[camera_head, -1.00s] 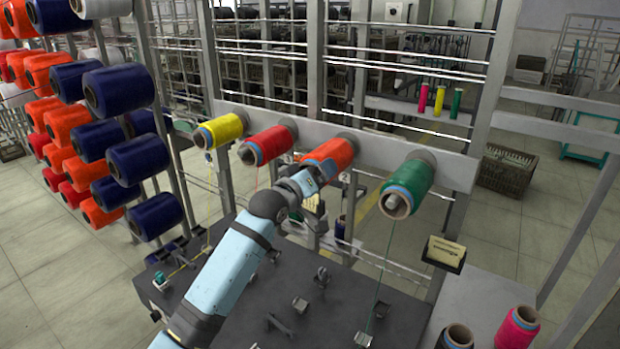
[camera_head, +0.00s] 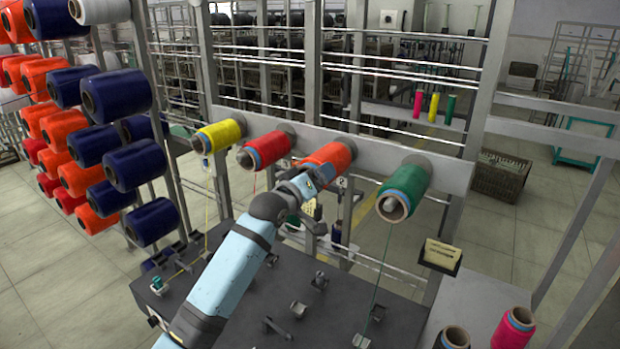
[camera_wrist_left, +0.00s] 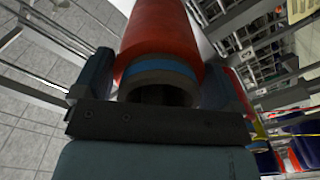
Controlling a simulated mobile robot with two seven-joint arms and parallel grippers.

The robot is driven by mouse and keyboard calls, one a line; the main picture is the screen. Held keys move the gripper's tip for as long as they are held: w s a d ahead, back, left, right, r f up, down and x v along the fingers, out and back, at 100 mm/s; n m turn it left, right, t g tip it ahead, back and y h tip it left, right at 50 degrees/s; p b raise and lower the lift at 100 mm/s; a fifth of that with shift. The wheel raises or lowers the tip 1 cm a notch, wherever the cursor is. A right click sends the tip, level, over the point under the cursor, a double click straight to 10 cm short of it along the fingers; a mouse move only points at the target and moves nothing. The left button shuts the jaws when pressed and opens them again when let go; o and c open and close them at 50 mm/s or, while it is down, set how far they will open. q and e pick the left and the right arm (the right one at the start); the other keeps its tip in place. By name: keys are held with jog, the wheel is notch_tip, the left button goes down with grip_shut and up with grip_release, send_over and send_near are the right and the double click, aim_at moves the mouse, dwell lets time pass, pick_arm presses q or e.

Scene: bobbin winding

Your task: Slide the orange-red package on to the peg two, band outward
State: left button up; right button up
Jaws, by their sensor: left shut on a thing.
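The orange-red package (camera_head: 329,155) is at the third place from the left on the grey rail (camera_head: 316,146), between the red and green packages. Its back end lies close to the rail; the peg there is hidden by the package. My left gripper (camera_head: 316,171) is shut on its near end, and the arm covers part of it. In the left wrist view the package (camera_wrist_left: 163,35) sits between both fingers of the left gripper (camera_wrist_left: 160,85). Its blue band (camera_wrist_left: 162,76) and dark core opening face my wrist, away from the rail. My right gripper is not in view.
Yellow (camera_head: 219,135), red (camera_head: 265,150) and green (camera_head: 404,192) packages sit on the rail beside it. A rack of orange and navy packages (camera_head: 136,161) stands at left. The dark table (camera_head: 330,315) below carries small fittings. A green thread hangs from the green package.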

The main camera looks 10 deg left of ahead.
pick_arm(q)
jog(key=shift+d+f, duration=0.1)
dwell(1.1)
jog(key=o, duration=1)
jog(key=shift+f, duration=0.15)
